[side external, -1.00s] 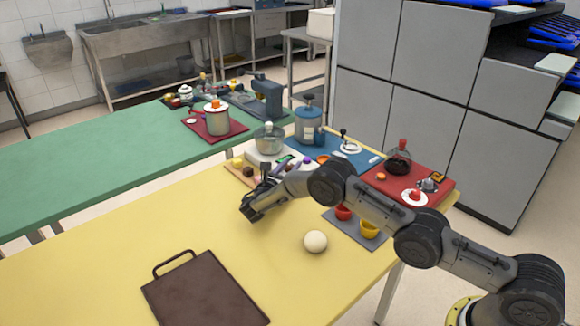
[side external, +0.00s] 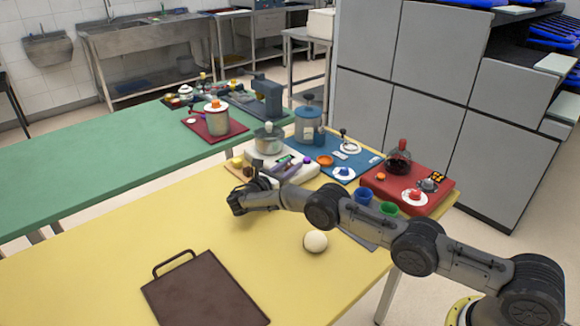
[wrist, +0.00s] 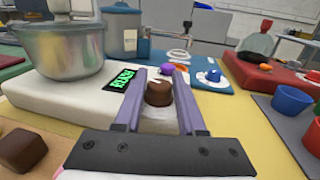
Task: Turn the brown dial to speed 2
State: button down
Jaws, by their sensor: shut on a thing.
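The brown dial (wrist: 158,93) stands on the white base of an appliance (wrist: 60,98), which carries a metal pot (wrist: 62,50). My gripper (wrist: 160,86) has its two purple-grey fingers on either side of the dial, shut on it. A green lit display (wrist: 122,82) is just left of the dial; its text is too small to read. The dial's marks and setting cannot be told. In the side view my gripper (side external: 286,168) reaches over the front of the white base (side external: 303,172), and the dial is hidden there.
A purple knob (wrist: 172,68) is just behind the dial. A brown cube (wrist: 22,150) lies at the left on a wooden board. Red (wrist: 293,102) and blue (wrist: 316,125) cups stand at the right. A pale ball (side external: 315,241) and brown tray (side external: 205,290) are on the yellow table.

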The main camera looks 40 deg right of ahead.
dwell(0.4)
jog(key=c, duration=0.5)
grip_release()
jog(key=a, duration=0.3)
jog(key=s+a, duration=0.1)
jog(key=a, duration=0.3)
jog(key=shift+s+a, duration=0.2)
